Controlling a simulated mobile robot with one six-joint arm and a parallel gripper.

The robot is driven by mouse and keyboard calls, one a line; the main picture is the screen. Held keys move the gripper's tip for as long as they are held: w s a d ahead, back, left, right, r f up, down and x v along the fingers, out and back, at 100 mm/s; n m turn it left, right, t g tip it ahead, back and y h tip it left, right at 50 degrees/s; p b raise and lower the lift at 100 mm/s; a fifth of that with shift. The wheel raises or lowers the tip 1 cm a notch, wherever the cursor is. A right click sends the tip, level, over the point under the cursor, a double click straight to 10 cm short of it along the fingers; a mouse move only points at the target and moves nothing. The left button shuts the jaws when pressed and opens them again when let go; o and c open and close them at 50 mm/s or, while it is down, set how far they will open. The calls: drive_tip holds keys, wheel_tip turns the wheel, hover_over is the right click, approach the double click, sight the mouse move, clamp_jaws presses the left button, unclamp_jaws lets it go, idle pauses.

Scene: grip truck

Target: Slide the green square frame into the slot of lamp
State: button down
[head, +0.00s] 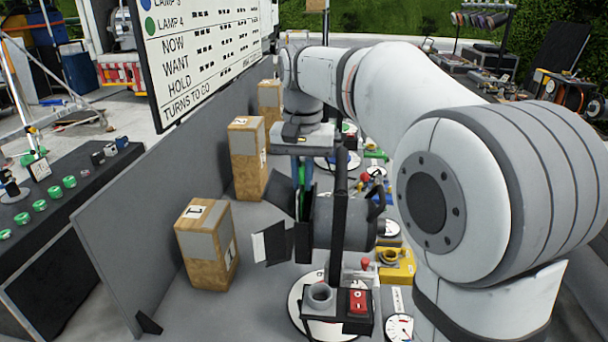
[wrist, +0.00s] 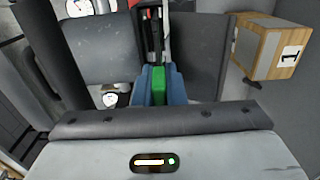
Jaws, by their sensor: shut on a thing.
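My gripper (head: 303,172) points down just behind the nearest lamp, its blue fingers shut on the green frame. In the wrist view, a green strip of the frame (wrist: 159,88) shows between the blue fingers of my gripper (wrist: 159,72). In the head view, the green frame (head: 301,190) is seen nearly edge-on and hangs below the fingers. The nearest lamp (head: 329,222) is a dark grey cylinder on an upright bracket with black flaps to its left. Its slot is not clear, and I cannot tell whether the frame touches it.
A control box with a red switch (head: 357,300) and a yellow part (head: 396,265) lie close to the lamp. A large sign (head: 205,50) rises behind the wall.

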sight(303, 164)
drive_tip(key=shift+f+b, duration=1.25)
drive_tip(key=shift+f, duration=0.8)
drive_tip(key=c, duration=1.5)
unclamp_jaws()
drive_tip(key=shift+o, duration=0.2)
drive_tip(key=shift+w+r, duration=0.1)
drive_tip(key=shift+r, duration=0.4)
drive_tip(key=shift+o, duration=0.3)
drive_tip(key=r, duration=0.5)
drive_tip(key=shift+s+r, duration=0.2)
drive_tip(key=shift+r, duration=0.15)
drive_tip(key=shift+w+r, duration=0.15)
drive_tip(key=shift+r, duration=0.35)
